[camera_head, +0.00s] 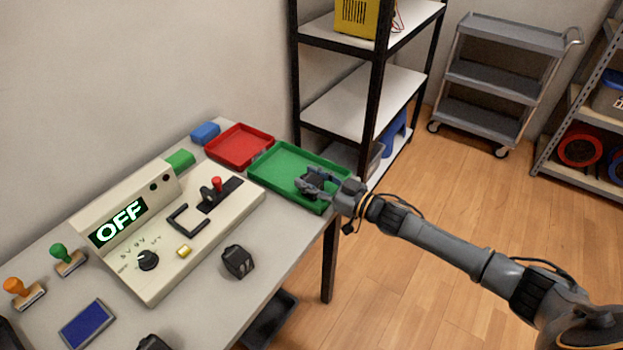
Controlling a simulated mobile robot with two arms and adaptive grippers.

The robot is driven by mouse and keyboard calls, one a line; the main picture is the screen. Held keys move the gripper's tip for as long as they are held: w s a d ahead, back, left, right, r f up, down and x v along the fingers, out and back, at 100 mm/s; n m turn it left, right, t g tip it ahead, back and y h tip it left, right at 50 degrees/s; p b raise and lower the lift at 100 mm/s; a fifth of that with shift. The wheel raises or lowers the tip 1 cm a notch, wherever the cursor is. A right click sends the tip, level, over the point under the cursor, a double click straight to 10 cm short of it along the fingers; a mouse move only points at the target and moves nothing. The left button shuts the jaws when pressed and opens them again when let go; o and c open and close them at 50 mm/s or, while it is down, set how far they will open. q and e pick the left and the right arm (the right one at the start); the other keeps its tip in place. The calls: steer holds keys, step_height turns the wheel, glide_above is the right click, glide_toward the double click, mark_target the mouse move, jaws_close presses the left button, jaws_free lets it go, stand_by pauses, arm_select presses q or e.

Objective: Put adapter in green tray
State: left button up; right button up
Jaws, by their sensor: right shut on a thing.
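The green tray (275,178) lies at the far right corner of the table. My right gripper (308,183) reaches in from the right, over the right part of the green tray. It is shut on a small dark thing, which appears to be an adapter; the dark fingers hide most of it. I cannot tell whether it touches the tray floor. A black adapter (238,261) with slots in its face stands on the table in front of the console. Another dark block (152,342) is cut off by the bottom edge. My left gripper is not in view.
A red tray (239,160) sits beside the green one. A beige console (160,262) showing OFF, with a red-knobbed lever (217,184), fills the table's middle. Stamps and a blue pad (87,324) lie at left. A black-posted shelf (375,110) stands behind the tray.

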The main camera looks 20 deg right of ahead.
steer(key=shift+f, duration=0.1)
steer(key=o, duration=1.3)
steer(key=v, duration=1.2)
